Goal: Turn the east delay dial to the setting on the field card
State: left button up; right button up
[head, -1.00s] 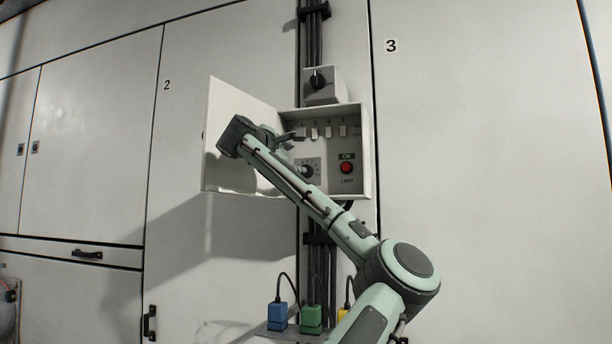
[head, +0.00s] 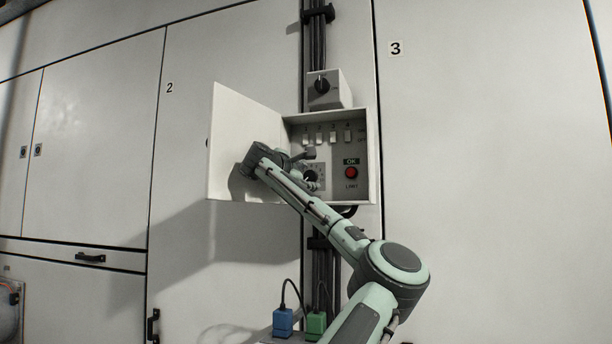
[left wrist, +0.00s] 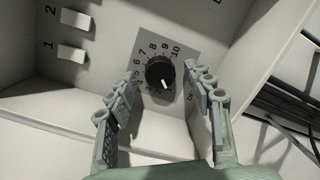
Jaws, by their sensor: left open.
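The delay dial (head: 311,177) is a black round knob on a grey numbered plate in the lower left of an open wall box. Numbers 6 to 10 read clearly; the lower ones are too small to read surely. My left gripper (left wrist: 160,88) is open, its fingers on either side of the dial with gaps, apart from it. In the head view the left gripper (head: 308,166) partly covers the dial. I see no field card. My right gripper is out of view.
The box door (head: 232,135) stands open to the left, close to my wrist. Several white switches (head: 333,136) sit above the dial, and a red button (head: 351,173) to its right. Another black knob (head: 321,85) is on a box above. Blue (head: 283,322) and green (head: 316,324) blocks sit below.

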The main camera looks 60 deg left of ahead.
pick_arm(q)
jog(key=shift+c, duration=0.4)
jog(key=c, duration=1.1)
